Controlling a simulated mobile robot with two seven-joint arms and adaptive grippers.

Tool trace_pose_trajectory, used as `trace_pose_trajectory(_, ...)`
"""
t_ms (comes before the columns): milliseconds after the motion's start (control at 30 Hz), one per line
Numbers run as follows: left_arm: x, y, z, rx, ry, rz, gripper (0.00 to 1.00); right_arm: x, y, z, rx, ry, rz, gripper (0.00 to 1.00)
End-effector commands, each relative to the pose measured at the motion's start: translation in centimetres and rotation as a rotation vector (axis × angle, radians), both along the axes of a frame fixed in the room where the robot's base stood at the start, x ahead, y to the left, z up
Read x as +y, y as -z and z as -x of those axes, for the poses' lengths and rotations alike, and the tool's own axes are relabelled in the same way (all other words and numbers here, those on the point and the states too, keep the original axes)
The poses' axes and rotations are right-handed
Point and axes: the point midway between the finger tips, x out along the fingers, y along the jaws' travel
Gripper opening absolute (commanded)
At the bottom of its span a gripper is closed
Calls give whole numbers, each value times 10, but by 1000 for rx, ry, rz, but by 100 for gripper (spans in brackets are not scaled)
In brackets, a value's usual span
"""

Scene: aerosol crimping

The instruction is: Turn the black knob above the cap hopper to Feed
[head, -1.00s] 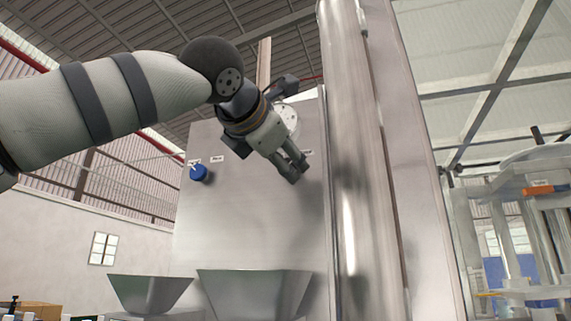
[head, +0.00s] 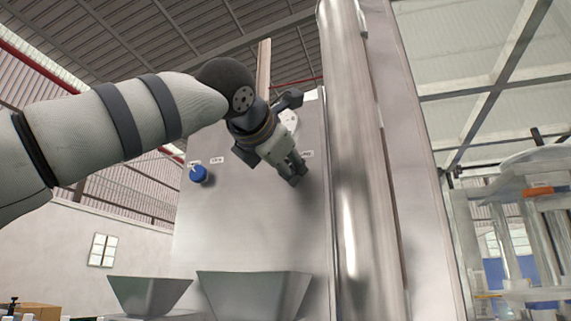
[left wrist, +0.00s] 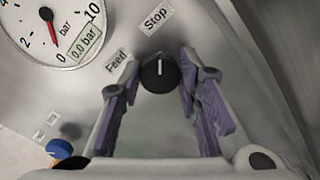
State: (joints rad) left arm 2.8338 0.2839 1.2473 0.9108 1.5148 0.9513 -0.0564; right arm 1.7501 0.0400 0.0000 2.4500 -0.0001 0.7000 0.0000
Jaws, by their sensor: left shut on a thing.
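The black knob (left wrist: 160,74) sits on the steel panel, between my left gripper's fingertips in the left wrist view. Its white pointer line points up in that view, toward the Stop label (left wrist: 157,19). The Feed label (left wrist: 116,61) is to the left of the knob. My left gripper (head: 294,171) is shut on the knob, its fingers on either side. In the head view the gripper hides the knob. The hoppers stand below: a wide steel one (head: 254,291) and a smaller one (head: 149,294) to its left. My right gripper is not in view.
A pressure gauge (left wrist: 60,29) is near the Feed label, its needle near zero. A blue knob (head: 199,174) with two labels is on the panel's left. A thick steel column (head: 350,160) stands close to the right of my gripper.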

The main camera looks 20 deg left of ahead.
Motion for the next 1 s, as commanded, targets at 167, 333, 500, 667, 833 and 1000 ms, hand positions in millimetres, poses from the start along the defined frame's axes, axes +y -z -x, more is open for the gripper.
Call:
trace_pose_trajectory(167, 0, 0, 0, 3, 0, 81, 3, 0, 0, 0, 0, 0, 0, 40)
trace_pose_trajectory(333, 1, 0, 0, 9, 0, 216, 3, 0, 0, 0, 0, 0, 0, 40)
trace_pose_trajectory(500, 1, 0, -1, 14, 0, 377, 3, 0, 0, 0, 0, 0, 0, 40)
trace_pose_trajectory(667, 1, 0, -1, 20, 0, 530, 3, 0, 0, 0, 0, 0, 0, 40)
trace_pose_trajectory(833, 1, 0, -1, 25, 0, 691, 3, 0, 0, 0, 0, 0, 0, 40)
trace_pose_trajectory(1000, 2, 0, 0, 31, 0, 851, 3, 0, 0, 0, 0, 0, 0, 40)
